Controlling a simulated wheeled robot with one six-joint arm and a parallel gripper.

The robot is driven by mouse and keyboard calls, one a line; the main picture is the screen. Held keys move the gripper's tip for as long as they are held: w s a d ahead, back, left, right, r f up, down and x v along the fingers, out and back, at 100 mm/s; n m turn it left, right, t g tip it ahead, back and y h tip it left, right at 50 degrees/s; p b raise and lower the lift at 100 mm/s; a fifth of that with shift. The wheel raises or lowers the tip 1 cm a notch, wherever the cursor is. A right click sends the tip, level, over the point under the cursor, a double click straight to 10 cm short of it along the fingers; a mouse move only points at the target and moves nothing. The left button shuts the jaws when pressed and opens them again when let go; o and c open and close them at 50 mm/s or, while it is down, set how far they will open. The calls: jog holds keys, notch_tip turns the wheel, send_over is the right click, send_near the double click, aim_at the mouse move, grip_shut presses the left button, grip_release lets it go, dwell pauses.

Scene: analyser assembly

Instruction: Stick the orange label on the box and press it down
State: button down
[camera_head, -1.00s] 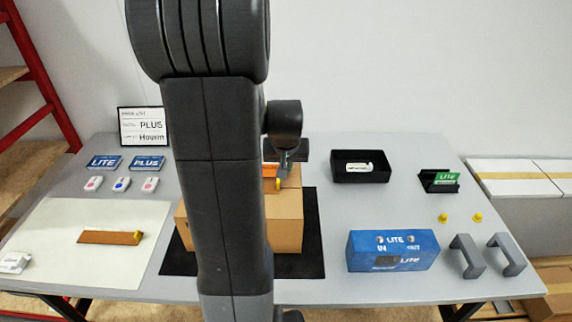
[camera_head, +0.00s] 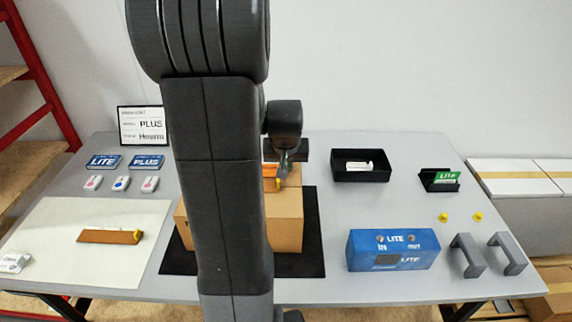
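The orange label (camera_head: 270,171) shows at the box's top, partly hidden by my arm. My gripper (camera_head: 281,178) is at the box top, right by the label's right end. The fingertips are small and partly hidden, so I cannot tell whether they are open or touching the label.
A blue LITE unit (camera_head: 392,250) and two grey handles (camera_head: 485,255) are at the right. A black tray (camera_head: 345,177) and a green card in a holder (camera_head: 440,180) stand behind. A white sheet (camera_head: 70,255) with an orange-brown strip (camera_head: 108,237) lies left.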

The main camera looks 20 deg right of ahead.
jog(key=c, duration=1.5)
grip_release()
notch_tip(320, 180, up, 7)
jog(key=p, duration=0.5)
jog(key=shift+c, duration=0.5)
